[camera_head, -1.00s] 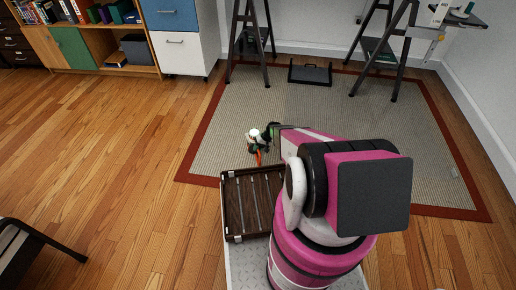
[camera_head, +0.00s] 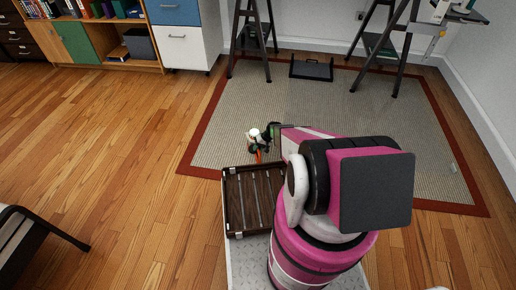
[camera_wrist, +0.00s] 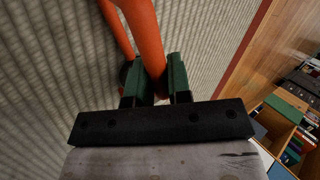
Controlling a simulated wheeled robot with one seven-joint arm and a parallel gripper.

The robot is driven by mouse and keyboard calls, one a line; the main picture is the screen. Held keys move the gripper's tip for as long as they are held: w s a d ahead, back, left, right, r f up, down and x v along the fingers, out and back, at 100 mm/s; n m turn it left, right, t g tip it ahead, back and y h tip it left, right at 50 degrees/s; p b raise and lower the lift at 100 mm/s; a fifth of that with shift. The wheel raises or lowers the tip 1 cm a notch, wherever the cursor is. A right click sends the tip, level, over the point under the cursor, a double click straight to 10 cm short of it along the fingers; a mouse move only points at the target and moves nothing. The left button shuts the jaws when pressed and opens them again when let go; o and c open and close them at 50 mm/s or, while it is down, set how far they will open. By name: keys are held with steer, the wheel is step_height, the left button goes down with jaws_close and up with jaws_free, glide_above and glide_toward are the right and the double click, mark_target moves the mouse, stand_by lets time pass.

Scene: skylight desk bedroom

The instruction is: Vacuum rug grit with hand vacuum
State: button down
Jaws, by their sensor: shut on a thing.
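My gripper (camera_wrist: 153,82) has green fingers shut around an orange bar-shaped part (camera_wrist: 147,38), which looks like the hand vacuum's handle. A second orange bar runs beside it. In the head view, my gripper (camera_head: 274,134) is over the near left part of the rug, with white, dark and orange parts showing by it. The rug (camera_head: 225,120) is beige and ribbed with a red-brown border. Most of the vacuum is hidden or outside the wrist view, and I cannot tell whether it touches the rug. I cannot make out grit for certain.
A brown slatted tray (camera_head: 236,210) sits at my front left. Dark trestle legs (camera_head: 251,50) and a black footrest (camera_head: 311,70) stand on the far part of the rug. A small pale thing (camera_head: 453,168) lies near the right border. Open wood floor (camera_head: 110,150) lies left.

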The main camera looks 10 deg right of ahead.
steer(key=shift+s+a, duration=0.2)
steer(key=shift+s, duration=0.5)
steer(key=shift+r, duration=1.6)
